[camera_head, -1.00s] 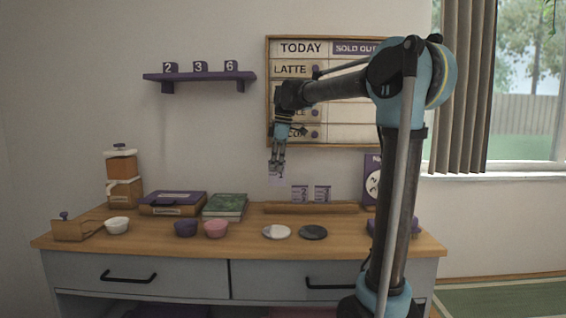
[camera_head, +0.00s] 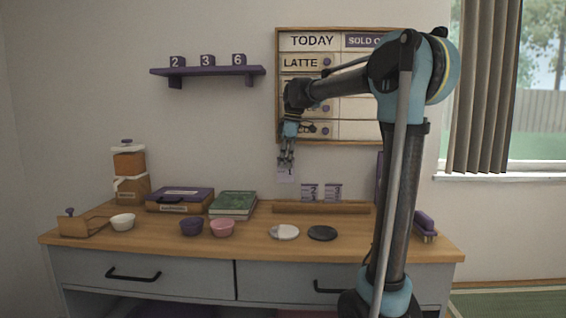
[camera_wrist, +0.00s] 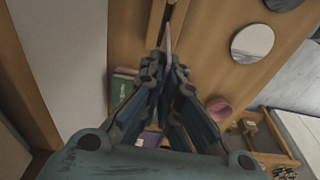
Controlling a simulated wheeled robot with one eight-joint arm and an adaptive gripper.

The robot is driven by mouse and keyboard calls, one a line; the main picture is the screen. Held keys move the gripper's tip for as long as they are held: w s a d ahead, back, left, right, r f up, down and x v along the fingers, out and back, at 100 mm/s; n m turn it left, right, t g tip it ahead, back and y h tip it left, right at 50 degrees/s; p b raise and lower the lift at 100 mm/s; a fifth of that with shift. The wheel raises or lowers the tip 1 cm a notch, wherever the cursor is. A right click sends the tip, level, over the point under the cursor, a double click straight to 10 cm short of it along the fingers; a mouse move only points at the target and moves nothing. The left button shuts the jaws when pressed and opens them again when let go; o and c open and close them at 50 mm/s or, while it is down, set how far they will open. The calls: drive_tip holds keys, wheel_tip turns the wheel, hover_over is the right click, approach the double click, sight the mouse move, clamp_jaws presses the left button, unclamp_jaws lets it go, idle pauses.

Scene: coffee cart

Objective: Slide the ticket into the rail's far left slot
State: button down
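A pale ticket (camera_head: 286,175) marked 1 hangs upright from my gripper (camera_head: 286,162), pinched between the fingertips. In the wrist view the ticket (camera_wrist: 168,42) shows nearly edge-on beyond the fingertips of my gripper (camera_wrist: 167,62). The wooden rail (camera_head: 350,208) lies along the back of the counter. My gripper is above the rail's left end, with a visible gap between ticket and rail in the head view. Ticket 2 (camera_head: 310,192) and ticket 3 (camera_head: 333,192) stand in the rail to the right. The far left slot itself is too small to make out.
A green book (camera_head: 233,204) and a purple box (camera_head: 180,199) lie left of the rail. A white disc (camera_head: 285,232) and a dark disc (camera_head: 322,233) lie in front of it. The menu board (camera_head: 350,131) hangs on the wall behind my arm.

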sight(286, 176)
drive_tip(key=shift+f, duration=2.8)
drive_tip(key=shift+s+f, duration=0.1)
drive_tip(key=shift+f, duration=1.8)
drive_tip(key=c, duration=1.7)
unclamp_jaws()
drive_tip(key=r, duration=0.4)
drive_tip(key=d+r, duration=0.1)
drive_tip(key=r, duration=0.6)
drive_tip(key=shift+d+r, duration=0.4)
